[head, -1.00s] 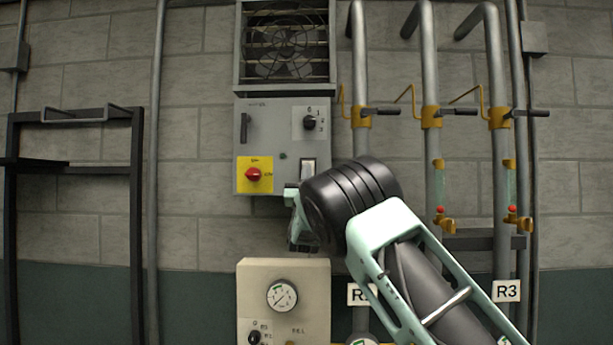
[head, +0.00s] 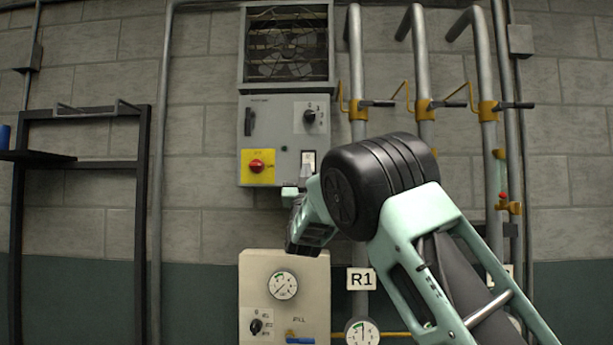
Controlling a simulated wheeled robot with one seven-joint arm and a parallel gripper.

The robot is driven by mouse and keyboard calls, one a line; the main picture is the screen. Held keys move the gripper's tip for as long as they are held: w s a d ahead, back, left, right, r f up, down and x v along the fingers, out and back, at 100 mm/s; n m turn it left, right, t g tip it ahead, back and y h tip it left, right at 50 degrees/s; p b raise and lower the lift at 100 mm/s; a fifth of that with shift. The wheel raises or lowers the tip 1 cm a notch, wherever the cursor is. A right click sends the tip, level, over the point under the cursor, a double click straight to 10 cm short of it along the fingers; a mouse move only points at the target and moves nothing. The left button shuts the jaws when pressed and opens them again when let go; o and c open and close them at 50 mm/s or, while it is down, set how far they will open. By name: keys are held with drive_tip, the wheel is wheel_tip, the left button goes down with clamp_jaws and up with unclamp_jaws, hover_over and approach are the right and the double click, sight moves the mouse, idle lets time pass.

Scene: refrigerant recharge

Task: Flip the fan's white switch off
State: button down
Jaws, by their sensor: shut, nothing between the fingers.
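The fan (head: 286,52) sits behind a grille at the top of a grey wall panel (head: 268,137). The white switch (head: 308,160) is a small rocker at the lower right of that panel, in a dark frame. Its upper part shows; its lower edge is close to my gripper and partly covered. My gripper (head: 301,183) is just below the switch, pointing up, its fingers small in view and looking shut. I cannot tell whether the fingertips touch the switch. My wrist and forearm come in from the lower right.
The panel also carries a red knob on a yellow plate (head: 257,167), a black rotary knob (head: 310,116) and a black handle (head: 248,122). A beige gauge box (head: 284,263) is below. Pipes with yellow valves (head: 423,107) stand to the right, a black rack (head: 142,200) left.

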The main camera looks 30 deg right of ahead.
drive_tip(key=s+a+f, duration=0.1)
drive_tip(key=s+f+b, duration=0.1)
drive_tip(key=shift+s+a+f+b, duration=0.1)
drive_tip(key=shift+s+a+b, duration=0.2)
drive_tip(key=shift+a, duration=0.1)
idle(0.3)
